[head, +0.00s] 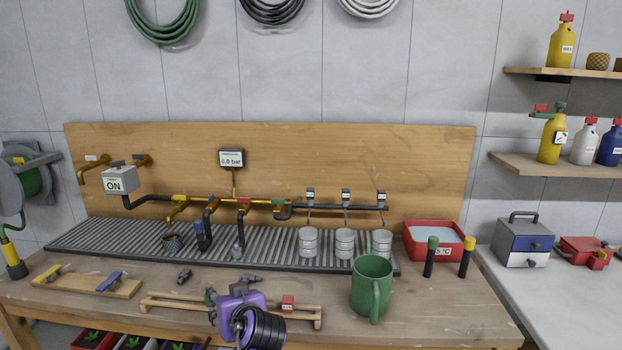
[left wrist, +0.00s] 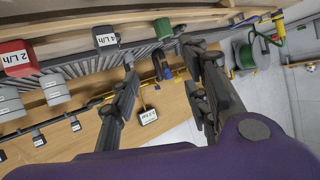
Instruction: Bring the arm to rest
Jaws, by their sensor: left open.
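My left gripper (head: 233,288) has a purple body and dark fingers. In the head view it is low, left of centre, over the front part of the wooden bench (head: 400,320). In the left wrist view its two fingers (left wrist: 165,75) stand wide apart with nothing held between them. Beyond them show the bench fittings and the pressure display (left wrist: 148,115). In the head view my gripper hides part of a low wooden rack (head: 165,302). My right gripper is in neither view.
A green mug (head: 371,284) stands right of my gripper. Grey canisters (head: 308,243) stand on the ribbed drain tray (head: 270,256), with a red basin (head: 433,226) to their right. Coiled hoses (head: 165,30) hang on the wall.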

